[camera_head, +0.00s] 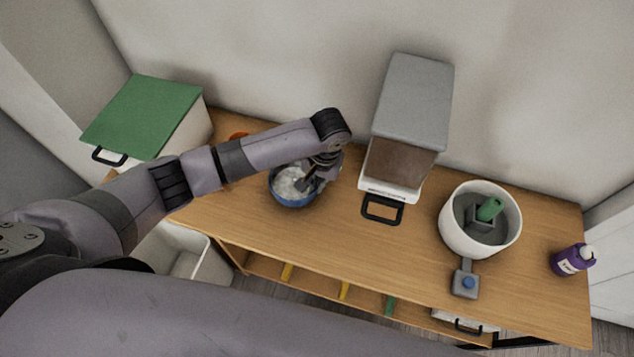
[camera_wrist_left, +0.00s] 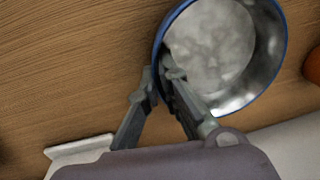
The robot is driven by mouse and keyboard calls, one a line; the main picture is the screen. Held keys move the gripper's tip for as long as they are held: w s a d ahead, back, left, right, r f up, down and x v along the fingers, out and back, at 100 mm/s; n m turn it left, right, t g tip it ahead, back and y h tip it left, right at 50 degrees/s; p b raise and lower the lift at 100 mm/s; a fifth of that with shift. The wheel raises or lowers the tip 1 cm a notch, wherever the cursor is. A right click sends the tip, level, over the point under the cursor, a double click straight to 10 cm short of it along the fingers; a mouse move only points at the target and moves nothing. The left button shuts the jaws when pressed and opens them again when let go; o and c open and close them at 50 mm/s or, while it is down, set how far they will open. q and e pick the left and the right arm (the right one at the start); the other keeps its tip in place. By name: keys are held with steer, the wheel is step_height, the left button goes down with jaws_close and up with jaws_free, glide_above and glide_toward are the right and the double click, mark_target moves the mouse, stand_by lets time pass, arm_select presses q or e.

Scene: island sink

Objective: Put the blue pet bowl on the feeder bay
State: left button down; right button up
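The blue pet bowl (camera_head: 294,201), with a pale grey-white inside, is on the wooden counter left of the feeder. In the left wrist view the bowl (camera_wrist_left: 268,75) fills the upper right. My left gripper (camera_head: 312,183) reaches down at its right rim. In the wrist view its fingertips (camera_wrist_left: 158,72) straddle the rim close together, one inside and one outside, and look shut on it. The feeder (camera_head: 404,150) has a grey lid, brown contents and a white base. The black-framed feeder bay (camera_head: 382,209) projects from its front. My right gripper is not in view.
A white bin with a green lid (camera_head: 145,110) stands at the left. An orange object (camera_wrist_left: 313,66) lies beside the bowl.

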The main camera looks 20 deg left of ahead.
arm_select(q)
steer(key=c, duration=1.8)
jaws_free()
